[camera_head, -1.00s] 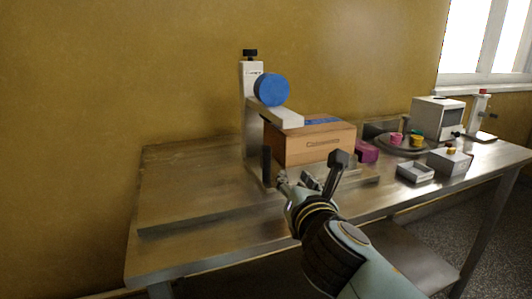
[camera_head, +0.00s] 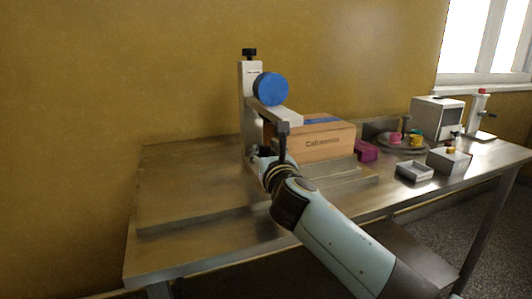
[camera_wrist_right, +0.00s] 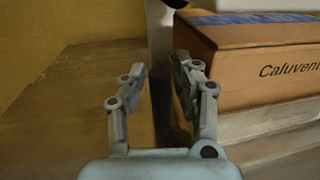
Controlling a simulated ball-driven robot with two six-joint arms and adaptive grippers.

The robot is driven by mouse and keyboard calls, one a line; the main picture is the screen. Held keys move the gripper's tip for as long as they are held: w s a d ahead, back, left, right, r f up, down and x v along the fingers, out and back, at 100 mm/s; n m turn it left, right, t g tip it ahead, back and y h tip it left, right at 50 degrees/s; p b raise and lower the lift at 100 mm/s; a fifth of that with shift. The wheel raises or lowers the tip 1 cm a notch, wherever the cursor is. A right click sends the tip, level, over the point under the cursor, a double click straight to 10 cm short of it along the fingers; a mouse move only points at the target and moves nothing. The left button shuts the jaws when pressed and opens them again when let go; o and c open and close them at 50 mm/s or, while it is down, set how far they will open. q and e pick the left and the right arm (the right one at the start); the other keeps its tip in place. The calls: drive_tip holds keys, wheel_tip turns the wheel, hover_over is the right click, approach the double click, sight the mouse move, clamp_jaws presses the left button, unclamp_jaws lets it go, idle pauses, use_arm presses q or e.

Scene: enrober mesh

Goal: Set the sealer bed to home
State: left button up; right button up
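The sealer stands toward the back of the table: a pale upright column (camera_head: 244,110), a black knob (camera_head: 249,52) on top, a blue roll (camera_head: 271,89) and a white arm reaching over a brown carton (camera_head: 325,143). The carton rests on a flat grey metal bed (camera_head: 345,172). My right gripper (camera_head: 272,142) is in front of the column's lower part, at the carton's left end. In the right wrist view the gripper (camera_wrist_right: 160,78) is open with nothing between its fingers; the carton (camera_wrist_right: 255,65) is just right of them. My left gripper is out of view.
Right of the sealer are a magenta block (camera_head: 367,151), a round tray (camera_head: 385,147) with coloured pieces, a small grey tray (camera_head: 414,171), a box with a yellow button (camera_head: 449,160) and a white machine (camera_head: 436,117). The table's left part (camera_head: 185,190) is clear.

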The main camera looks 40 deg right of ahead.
drive_tip(key=shift+c, duration=0.3)
clamp_jaws()
drive_tip(key=shift+w+f, duration=0.1)
drive_tip(key=shift+f, duration=0.1)
